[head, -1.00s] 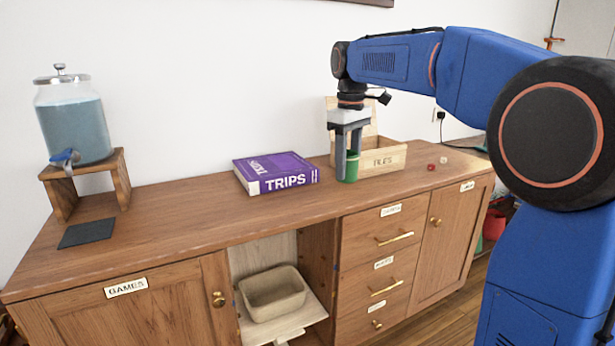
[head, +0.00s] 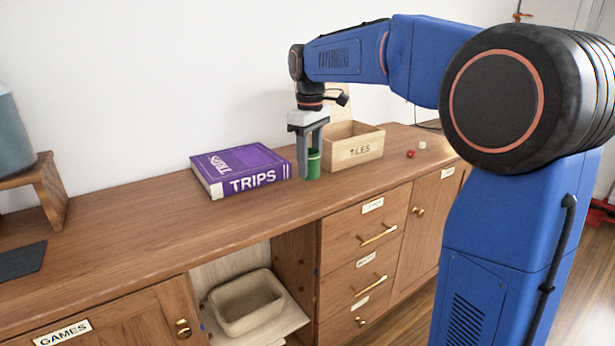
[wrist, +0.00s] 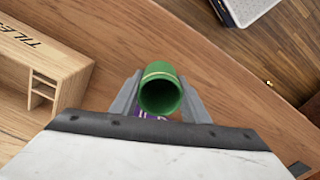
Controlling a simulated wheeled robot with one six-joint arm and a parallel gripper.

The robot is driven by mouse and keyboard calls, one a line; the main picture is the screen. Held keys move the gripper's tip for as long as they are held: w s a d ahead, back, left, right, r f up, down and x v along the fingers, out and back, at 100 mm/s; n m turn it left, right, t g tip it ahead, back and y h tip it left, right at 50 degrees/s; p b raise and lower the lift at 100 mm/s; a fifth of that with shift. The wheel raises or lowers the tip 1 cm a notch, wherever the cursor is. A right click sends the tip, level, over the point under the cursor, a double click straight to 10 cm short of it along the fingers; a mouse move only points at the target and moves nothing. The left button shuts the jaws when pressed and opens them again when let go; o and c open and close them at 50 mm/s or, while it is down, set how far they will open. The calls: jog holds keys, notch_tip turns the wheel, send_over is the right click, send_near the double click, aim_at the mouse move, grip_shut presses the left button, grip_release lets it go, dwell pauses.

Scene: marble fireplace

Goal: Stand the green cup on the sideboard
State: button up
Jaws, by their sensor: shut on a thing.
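The green cup (head: 314,163) is upright between the fingers of my gripper (head: 309,172), above or on the sideboard top (head: 140,225). In the wrist view the cup (wrist: 160,90) shows its open mouth, with a finger pressed on each side. My gripper (wrist: 160,105) is shut on it. I cannot tell whether the cup's base touches the wood. The cup is between the purple book and the tile box.
The purple TRIPS book (head: 240,168) lies left of my gripper, the wooden TILES box (head: 354,148) close on its right. Small red and white dice (head: 411,154) lie farther right. A beige bin (head: 246,302) sits in the open compartment below. The left of the top is mostly clear.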

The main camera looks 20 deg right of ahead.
aim_at(310, 177)
jog(key=shift+f, duration=2.1)
jog(key=shift+f, duration=0.1)
jog(key=o, duration=1.1)
jog(key=shift+c, duration=0.2)
notch_tip(310, 177, up, 12)
jog(key=s+d+f+m+t, duration=0.15)
jog(key=s+f, duration=0.25)
jog(key=s, duration=0.5)
jog(key=s+d+f+m+t, duration=0.1)
jog(key=s+d+f+m, duration=0.25)
jog(key=s, duration=0.65)
jog(key=s+d+f+m+t, duration=0.1)
jog(key=s+f+m+t, duration=0.1)
jog(key=s+f, duration=1.2)
jog(key=shift+s+d+f+m, duration=0.25)
jog(key=shift+s+f+m, duration=0.2)
jog(key=shift+m, duration=0.15)
jog(key=shift+w, duration=0.1)
